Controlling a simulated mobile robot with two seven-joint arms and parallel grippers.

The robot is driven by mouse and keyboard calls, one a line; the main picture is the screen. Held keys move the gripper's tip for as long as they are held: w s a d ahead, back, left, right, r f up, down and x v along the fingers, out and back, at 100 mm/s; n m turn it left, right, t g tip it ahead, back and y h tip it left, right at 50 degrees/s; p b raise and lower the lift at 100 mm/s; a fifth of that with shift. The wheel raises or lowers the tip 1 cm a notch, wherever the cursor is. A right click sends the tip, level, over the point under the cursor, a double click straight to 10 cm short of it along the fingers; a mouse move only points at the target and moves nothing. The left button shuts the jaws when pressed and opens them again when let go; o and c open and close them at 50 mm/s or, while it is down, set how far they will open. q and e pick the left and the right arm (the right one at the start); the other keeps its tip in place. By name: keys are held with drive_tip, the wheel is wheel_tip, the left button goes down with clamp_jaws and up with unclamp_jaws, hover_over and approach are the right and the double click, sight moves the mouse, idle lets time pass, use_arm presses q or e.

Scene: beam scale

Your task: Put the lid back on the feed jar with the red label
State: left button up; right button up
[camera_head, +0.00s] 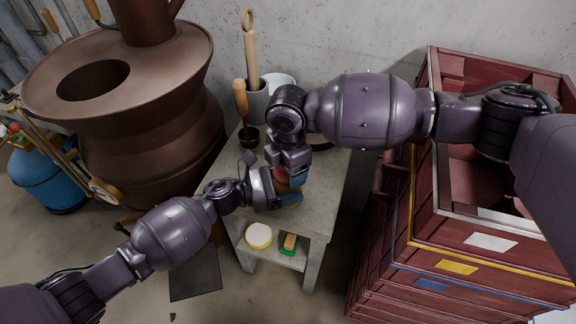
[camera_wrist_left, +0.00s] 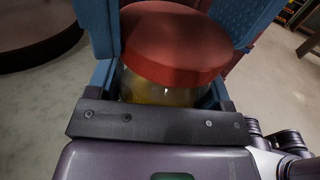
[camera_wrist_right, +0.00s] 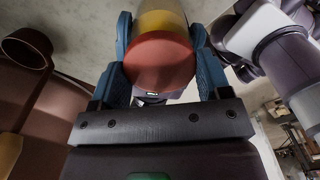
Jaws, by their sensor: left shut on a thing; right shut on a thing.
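The glass feed jar (camera_wrist_left: 150,88) has yellowish contents and is between my left gripper's blue fingers (camera_wrist_left: 170,40). A red lid (camera_wrist_left: 175,35) sits over its mouth; I cannot tell whether it is fully seated. My right gripper (camera_wrist_right: 163,60) is shut on the red lid (camera_wrist_right: 160,65), with the yellow of the jar (camera_wrist_right: 163,22) beyond it. In the head view both grippers meet above the front of the small table, my left gripper (camera_head: 277,188) below my right gripper (camera_head: 288,168). They mostly hide the jar there. No red label shows clearly.
The small grey table (camera_head: 325,185) holds a pot with wooden-handled tools (camera_head: 258,98) and a dark cup (camera_head: 249,137). Its lower shelf holds a white-topped round container (camera_head: 259,235) and a sponge (camera_head: 290,242). A brown vessel (camera_head: 145,120) stands left; red crates (camera_head: 450,235) stand right.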

drive_tip(key=m, duration=0.6)
drive_tip(key=o, duration=1)
drive_tip(key=shift+r, duration=2.25)
drive_tip(key=shift+c, duration=0.2)
